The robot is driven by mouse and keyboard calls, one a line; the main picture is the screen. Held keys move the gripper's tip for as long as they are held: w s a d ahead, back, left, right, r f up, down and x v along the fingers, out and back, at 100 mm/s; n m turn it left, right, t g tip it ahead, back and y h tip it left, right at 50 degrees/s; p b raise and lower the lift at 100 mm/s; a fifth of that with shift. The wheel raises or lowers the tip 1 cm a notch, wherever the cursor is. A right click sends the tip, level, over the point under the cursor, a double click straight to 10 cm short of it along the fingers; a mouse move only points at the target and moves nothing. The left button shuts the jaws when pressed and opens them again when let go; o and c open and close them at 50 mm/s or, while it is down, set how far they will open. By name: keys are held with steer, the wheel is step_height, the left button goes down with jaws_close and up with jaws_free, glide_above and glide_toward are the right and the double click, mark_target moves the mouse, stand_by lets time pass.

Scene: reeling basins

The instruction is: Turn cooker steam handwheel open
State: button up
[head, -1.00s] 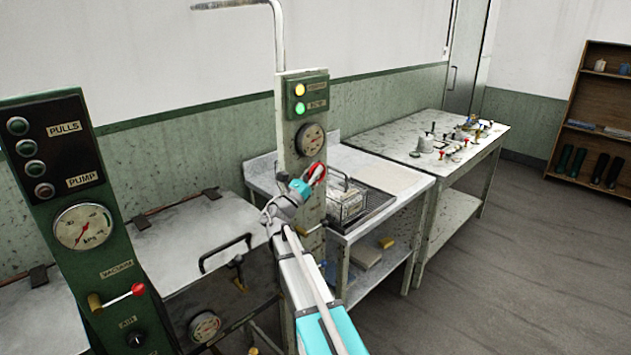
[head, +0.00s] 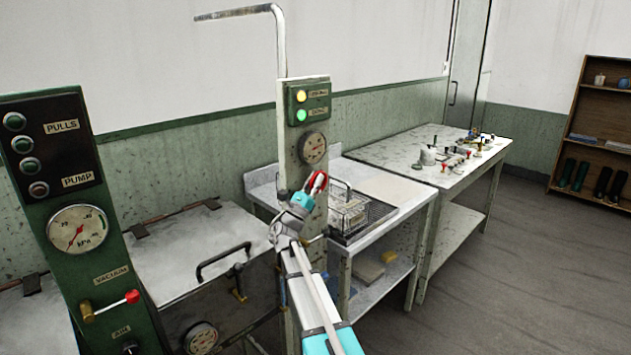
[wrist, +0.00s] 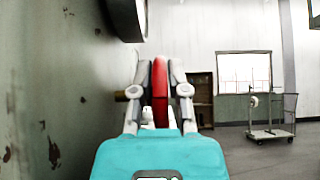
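The red handwheel (head: 318,183) is on the front of the pale column (head: 297,240), below the round gauge. In the wrist view the red handwheel (wrist: 160,92) is seen edge-on, standing between the two fingers of my gripper (wrist: 159,75). The head view shows my gripper (head: 308,192) up at the wheel, partly covering it. The fingers lie on both sides of the rim. Whether both pads press on the rim I cannot tell.
A round gauge (head: 313,147) and a green box with yellow and green lamps (head: 308,104) are above the wheel. A wire basket (head: 350,212) is on the bench behind. A green panel (head: 75,220) with a red-knobbed lever stands at left. The floor at right is clear.

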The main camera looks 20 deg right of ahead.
steer(key=o, duration=0.4)
steer(key=shift+r+y+p, duration=0.25)
steer(key=shift+y+p, duration=0.15)
steer(key=shift+p, duration=0.3)
steer(key=shift+p, duration=0.35)
steer(key=g+y+p, duration=0.1)
steer(key=y+p, duration=0.1)
steer(key=shift+d+r+p, duration=0.15)
steer(key=shift+r+p, duration=0.05)
steer(key=shift+p, duration=0.15)
steer(key=g+y+p, duration=0.1)
steer(key=y+p, duration=0.2)
steer(key=p, duration=0.1)
steer(key=d+g+y+p, duration=0.1)
steer(key=y+p, duration=0.1)
steer(key=p, duration=0.3)
steer(key=shift+w+r+y, duration=0.1)
steer(key=shift+w+y, duration=0.1)
steer(key=shift+y, duration=0.2)
steer(key=shift+a+p, duration=0.2)
steer(key=shift+p, duration=0.2)
steer(key=v, duration=1.3)
steer(key=shift+a+r, duration=0.25)
steer(key=shift+r, duration=0.15)
